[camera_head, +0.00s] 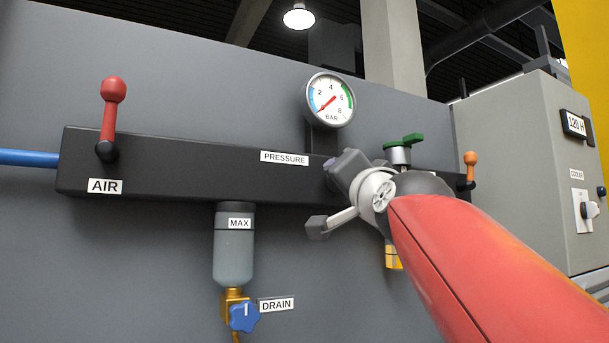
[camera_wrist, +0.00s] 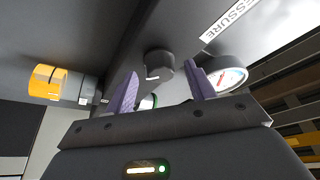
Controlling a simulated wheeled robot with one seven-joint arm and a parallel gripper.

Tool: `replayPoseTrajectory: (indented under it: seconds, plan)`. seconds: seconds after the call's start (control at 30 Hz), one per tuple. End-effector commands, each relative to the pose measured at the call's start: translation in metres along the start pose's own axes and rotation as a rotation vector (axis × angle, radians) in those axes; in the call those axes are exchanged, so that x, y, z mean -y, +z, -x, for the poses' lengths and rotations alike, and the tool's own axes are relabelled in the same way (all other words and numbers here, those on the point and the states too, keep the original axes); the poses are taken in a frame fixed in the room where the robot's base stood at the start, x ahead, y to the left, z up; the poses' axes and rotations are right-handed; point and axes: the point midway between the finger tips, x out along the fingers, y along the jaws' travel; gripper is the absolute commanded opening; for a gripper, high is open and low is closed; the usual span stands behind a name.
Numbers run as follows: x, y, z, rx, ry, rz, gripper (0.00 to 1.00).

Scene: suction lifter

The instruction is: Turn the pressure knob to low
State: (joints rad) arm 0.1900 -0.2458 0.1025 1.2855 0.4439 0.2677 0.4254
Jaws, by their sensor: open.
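My gripper (camera_wrist: 163,74) is open, with one purple finger on each side of the knob in the picture. I cannot tell whether the fingers touch it. In the head view my gripper (camera_head: 331,165) is at the manifold (camera_head: 160,165), right of the PRESSURE label (camera_head: 285,158), and hides the knob. The gauge (camera_head: 330,99) stands above, its red needle pointing to the lower left. The gauge also shows in the wrist view (camera_wrist: 225,75).
A red-handled AIR lever (camera_head: 111,108) is at the left. A green-handled valve (camera_head: 402,150) and orange lever (camera_head: 470,165) are close to my arm. A grey cabinet (camera_head: 520,150) stands at the right.

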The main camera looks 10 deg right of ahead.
Motion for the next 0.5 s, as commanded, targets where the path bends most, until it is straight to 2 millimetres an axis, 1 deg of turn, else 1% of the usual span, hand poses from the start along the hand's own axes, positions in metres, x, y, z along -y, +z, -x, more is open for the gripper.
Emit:
replayPoseTrajectory:
  seconds: [0.03,0.13,0.43,0.47,0.5]
  plan:
    - [0.0007,-0.0013,-0.0068,0.001,0.001,0.0,0.55]
    - [0.0005,-0.0005,-0.0139,0.001,0.0,0.0,0.55]
    - [0.0002,0.0002,-0.0161,0.0,-0.001,-0.001,0.55]
    - [0.0002,0.0002,-0.0161,0.0,-0.001,-0.001,0.52]
    - [0.0001,0.0002,-0.0161,0.0,-0.001,-0.001,0.47]
